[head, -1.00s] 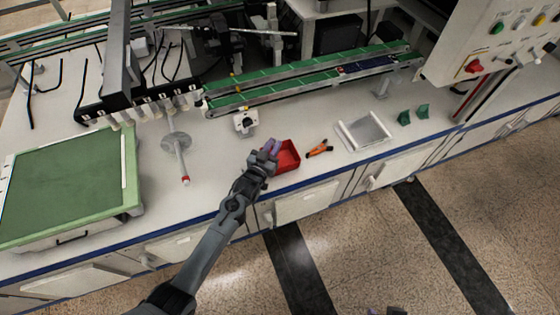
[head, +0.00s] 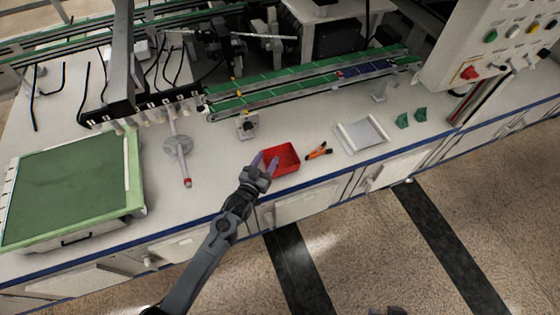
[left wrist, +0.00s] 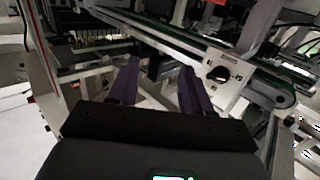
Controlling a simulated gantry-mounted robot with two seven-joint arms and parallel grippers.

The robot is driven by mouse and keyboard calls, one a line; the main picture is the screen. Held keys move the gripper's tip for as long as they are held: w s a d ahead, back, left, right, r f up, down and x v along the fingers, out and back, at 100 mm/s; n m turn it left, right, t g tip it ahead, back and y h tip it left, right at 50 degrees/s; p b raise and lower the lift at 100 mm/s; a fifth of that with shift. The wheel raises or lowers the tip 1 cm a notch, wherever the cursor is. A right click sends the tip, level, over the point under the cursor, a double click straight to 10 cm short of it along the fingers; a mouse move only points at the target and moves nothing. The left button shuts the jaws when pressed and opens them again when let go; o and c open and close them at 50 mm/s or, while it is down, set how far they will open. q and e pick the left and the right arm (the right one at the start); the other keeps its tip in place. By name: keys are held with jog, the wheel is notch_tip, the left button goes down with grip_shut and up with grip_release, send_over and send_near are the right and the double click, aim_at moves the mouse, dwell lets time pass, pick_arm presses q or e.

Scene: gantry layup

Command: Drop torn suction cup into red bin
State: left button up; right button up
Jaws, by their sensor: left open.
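The red bin (head: 286,157) stands near the front edge of the bench. My left gripper (head: 265,163) is at the bin's left side, with its purple fingers spread at the left rim. In the left wrist view the fingers (left wrist: 158,72) are apart with nothing visible between them. I cannot make out a torn suction cup on its own, and part of the bin's inside is hidden. A row of pale suction cups (head: 165,105) hangs under the dark bar at the left. A small dark tip at the bottom edge may be my right gripper (head: 388,311).
Orange-handled pliers (head: 318,151) and a clear-bottomed tray (head: 362,134) lie right of the bin. A small white block with a dark knob (head: 246,125) stands behind it. A grey round-based stand (head: 177,145) is to the left. The green conveyor (head: 300,80) runs behind.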

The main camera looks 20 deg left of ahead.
pick_arm(q)
jog(key=s, duration=0.3)
jog(key=s+p, duration=0.1)
jog(key=s, duration=0.1)
jog(key=shift+a+r, duration=0.15)
jog(key=shift+a, duration=0.1)
